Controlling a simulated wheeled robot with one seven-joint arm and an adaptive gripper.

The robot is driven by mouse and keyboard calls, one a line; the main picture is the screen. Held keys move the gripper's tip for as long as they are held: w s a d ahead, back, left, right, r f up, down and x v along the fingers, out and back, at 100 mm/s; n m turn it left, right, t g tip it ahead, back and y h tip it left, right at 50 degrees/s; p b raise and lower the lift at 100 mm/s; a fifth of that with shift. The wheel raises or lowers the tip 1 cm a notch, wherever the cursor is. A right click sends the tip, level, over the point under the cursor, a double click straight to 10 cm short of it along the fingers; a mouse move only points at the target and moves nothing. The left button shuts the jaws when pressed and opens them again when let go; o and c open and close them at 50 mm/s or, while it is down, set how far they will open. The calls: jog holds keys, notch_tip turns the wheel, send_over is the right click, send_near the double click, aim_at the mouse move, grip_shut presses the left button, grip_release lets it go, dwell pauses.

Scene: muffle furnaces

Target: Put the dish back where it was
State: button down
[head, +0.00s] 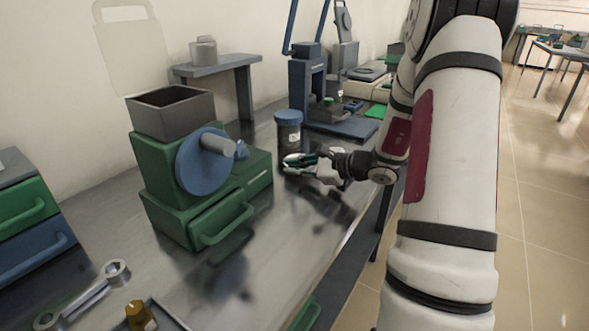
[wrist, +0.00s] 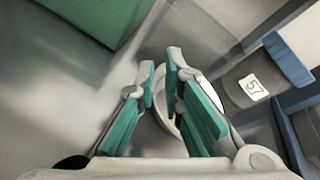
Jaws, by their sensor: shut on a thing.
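My gripper (head: 300,160) is over the grey metal bench, beside a grey jar with a blue lid. In the wrist view its teal fingers (wrist: 168,85) are closed on a pale dish (wrist: 162,108), whose curved rim shows between them. The fingers hide much of the dish. In the head view the dish is too small and covered to tell apart from the pale gripper parts. I cannot tell whether it touches the bench.
The blue-lidded jar (head: 288,132), labelled 57 in the wrist view (wrist: 254,88), stands close to the gripper. A green machine (head: 165,180) with a blue disc stands to the left. A blue stand (head: 306,85) is behind.

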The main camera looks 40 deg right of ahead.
jog(key=c, duration=1.7)
grip_release()
jog(key=shift+f, duration=0.1)
